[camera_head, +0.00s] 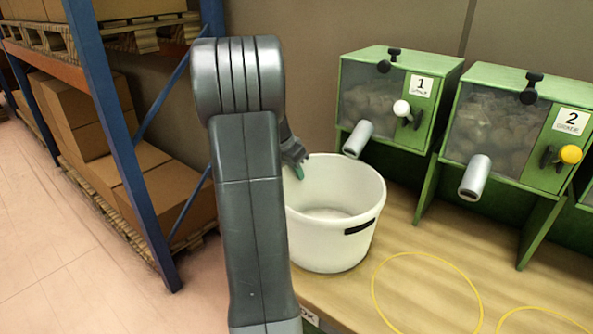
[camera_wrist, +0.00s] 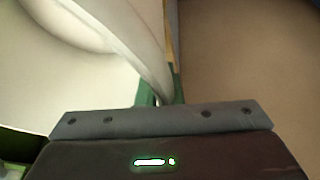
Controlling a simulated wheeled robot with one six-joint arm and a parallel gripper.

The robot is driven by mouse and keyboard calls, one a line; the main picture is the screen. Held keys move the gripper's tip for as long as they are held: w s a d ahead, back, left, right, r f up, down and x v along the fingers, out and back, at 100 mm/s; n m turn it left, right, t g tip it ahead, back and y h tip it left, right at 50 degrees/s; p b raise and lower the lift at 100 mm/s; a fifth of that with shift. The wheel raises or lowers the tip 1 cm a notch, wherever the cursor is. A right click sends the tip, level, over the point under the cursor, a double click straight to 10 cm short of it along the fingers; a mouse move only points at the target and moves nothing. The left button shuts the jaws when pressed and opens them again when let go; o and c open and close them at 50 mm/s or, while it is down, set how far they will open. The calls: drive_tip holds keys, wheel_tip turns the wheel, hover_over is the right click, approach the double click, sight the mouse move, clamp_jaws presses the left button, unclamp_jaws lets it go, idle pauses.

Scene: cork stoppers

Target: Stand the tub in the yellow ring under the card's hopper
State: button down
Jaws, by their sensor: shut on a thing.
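The white tub (camera_head: 335,235) is upright at the left end of the wooden table, with a dark strip on its side. I cannot tell whether its base touches the table. My gripper (camera_head: 299,171) is at the tub's left rim, partly hidden behind my arm. In the wrist view the tub's wall (camera_wrist: 125,40) runs between the green fingertips (camera_wrist: 161,88), which are shut on it. A yellow ring (camera_head: 373,283) lies on the table right of the tub, below and between hoppers 1 (camera_head: 375,100) and 2 (camera_head: 500,125). I see no card naming a hopper.
A second yellow ring (camera_head: 545,307) is cut off at the lower right. Hopper spouts (camera_head: 357,139) and (camera_head: 475,178) the second spout jut out over the table. Green legs (camera_head: 535,235) stand behind the rings. A blue rack (camera_head: 125,160) with boxes is at left.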

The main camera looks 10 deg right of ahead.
drive_tip(key=shift+f, duration=0.15)
drive_tip(key=c, duration=1.6)
unclamp_jaws()
drive_tip(key=shift+r, duration=0.3)
drive_tip(key=v, duration=1.1)
drive_tip(key=shift+s+a+r+b, duration=0.1)
drive_tip(key=shift+a+r+b, duration=0.1)
drive_tip(key=shift+r+b, duration=0.1)
